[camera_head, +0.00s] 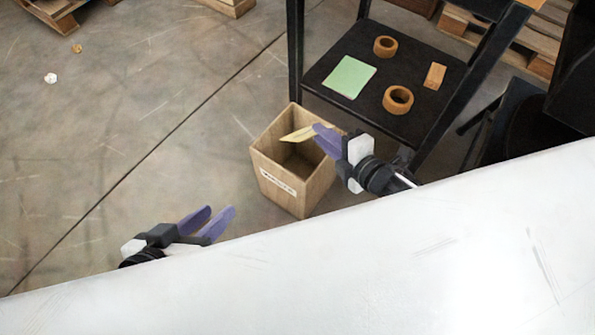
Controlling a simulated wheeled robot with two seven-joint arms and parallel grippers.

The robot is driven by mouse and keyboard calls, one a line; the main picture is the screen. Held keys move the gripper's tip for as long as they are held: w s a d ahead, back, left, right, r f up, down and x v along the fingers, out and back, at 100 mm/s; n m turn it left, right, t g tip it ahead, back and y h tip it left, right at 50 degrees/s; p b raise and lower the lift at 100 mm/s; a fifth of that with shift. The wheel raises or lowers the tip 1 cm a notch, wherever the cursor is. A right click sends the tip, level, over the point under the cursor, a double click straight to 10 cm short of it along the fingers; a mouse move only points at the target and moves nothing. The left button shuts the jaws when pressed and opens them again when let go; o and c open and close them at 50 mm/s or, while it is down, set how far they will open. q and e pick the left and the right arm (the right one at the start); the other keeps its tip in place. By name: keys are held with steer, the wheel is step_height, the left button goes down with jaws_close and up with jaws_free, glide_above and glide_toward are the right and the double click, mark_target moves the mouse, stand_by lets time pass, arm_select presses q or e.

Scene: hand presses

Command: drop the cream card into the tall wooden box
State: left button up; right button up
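The tall wooden box (281,186) stands open on the floor in the middle, with a small label on its near side. The cream card (300,133) is seen nearly edge-on, tilted, over the box's opening. My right gripper (322,136) reaches in from the right above the box's right rim, with its purple fingers shut on the card's right end. My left gripper (212,221) is to the left of the box, near the white surface's edge. Its two purple fingers are apart and hold nothing.
A black shelf stand (335,66) behind the box bears a green card (349,77), two tape rolls (397,99) and a small wooden block (434,76). A large white surface (330,275) fills the front. Crumpled paper (50,78) lies on open floor at left. Pallets stand at the back.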

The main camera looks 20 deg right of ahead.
steer(key=shift+o, duration=0.2)
steer(key=shift+s, duration=0.1)
